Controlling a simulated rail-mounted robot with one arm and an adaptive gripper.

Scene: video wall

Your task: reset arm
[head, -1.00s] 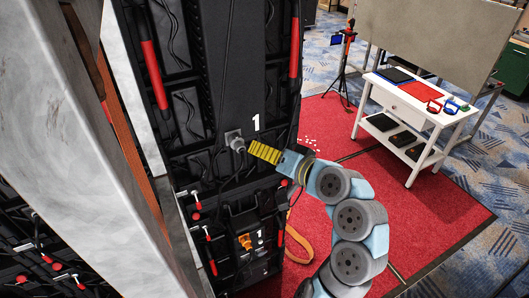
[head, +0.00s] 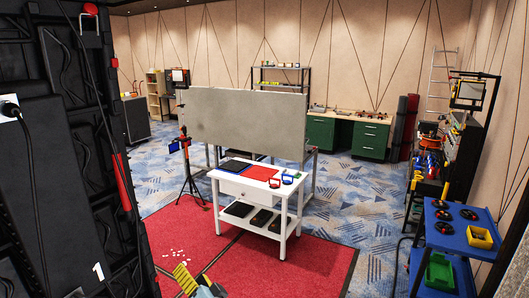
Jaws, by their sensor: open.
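My gripper (head: 183,276) shows at the bottom edge of the head view, left of centre. Its yellow ribbed fingers point up and left, over the red carpet (head: 300,262). Nothing is seen held in it. Only a bit of my light blue wrist shows below it; the rest of my arm is out of view. The black video wall panels (head: 60,190) stand close on the left, with the gripper apart from them to the right in the picture.
A white table (head: 240,189) with red and black mats stands on the carpet's far part. A tripod (head: 190,180) stands left of it, a grey board (head: 245,118) behind. A blue cart (head: 450,235) with bins is at the right. The carpet between is mostly clear.

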